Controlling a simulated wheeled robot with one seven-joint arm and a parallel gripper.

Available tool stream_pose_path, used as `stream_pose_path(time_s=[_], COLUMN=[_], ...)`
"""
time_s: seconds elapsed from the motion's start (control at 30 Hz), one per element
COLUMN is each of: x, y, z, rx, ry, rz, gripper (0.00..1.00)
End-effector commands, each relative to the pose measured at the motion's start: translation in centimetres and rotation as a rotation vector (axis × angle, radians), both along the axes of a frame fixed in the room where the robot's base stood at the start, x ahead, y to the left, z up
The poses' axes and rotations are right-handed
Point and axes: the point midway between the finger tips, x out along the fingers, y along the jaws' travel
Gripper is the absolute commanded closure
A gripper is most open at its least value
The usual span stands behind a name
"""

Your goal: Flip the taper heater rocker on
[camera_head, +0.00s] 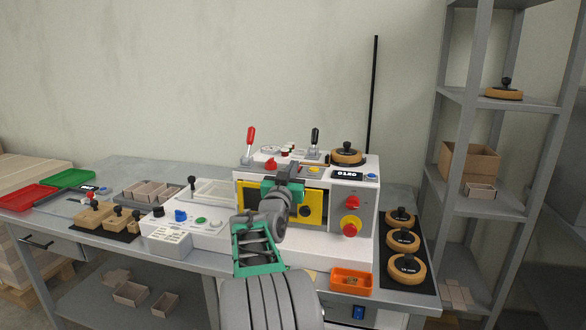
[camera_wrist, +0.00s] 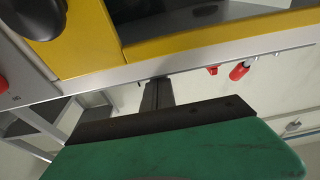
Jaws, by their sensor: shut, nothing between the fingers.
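My gripper (camera_head: 290,170) is shut and empty at the top front edge of the white machine (camera_head: 366,193), above its yellow-framed window. In the wrist view, my dark fingers (camera_wrist: 156,94) are together, close to the machine's edge. I cannot tell whether they touch it. No label for the taper heater rocker is readable. A small red control (camera_head: 270,165) sits on the machine's top, left of my gripper. In the wrist view a small red part (camera_wrist: 212,70) shows past the edge; I cannot tell if it is the rocker. My gripper and arm hide part of the machine's front and top.
A red-handled lever (camera_head: 250,137) and a black-handled lever (camera_head: 315,138) rise from the machine. A red button (camera_head: 351,202) is on its front right. Wooden formers (camera_head: 402,240) and an orange tray (camera_head: 351,280) lie nearby. A blue switch (camera_head: 358,312) is below the bench top.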

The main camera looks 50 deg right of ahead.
Motion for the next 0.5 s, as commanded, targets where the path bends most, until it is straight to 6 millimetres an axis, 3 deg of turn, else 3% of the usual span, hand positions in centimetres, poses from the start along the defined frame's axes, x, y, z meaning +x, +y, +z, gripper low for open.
stream_pose_path(time_s=[0.23,0.3,0.5], x=[0.0,0.0,0.0], y=[0.0,0.0,0.0], z=[-2.4,-1.0,-1.0], rx=[-0.064,-0.064,-0.059], ry=[-0.027,-0.027,-0.022], rz=[-0.001,-0.001,-0.001], gripper=[1.0,1.0,1.0])
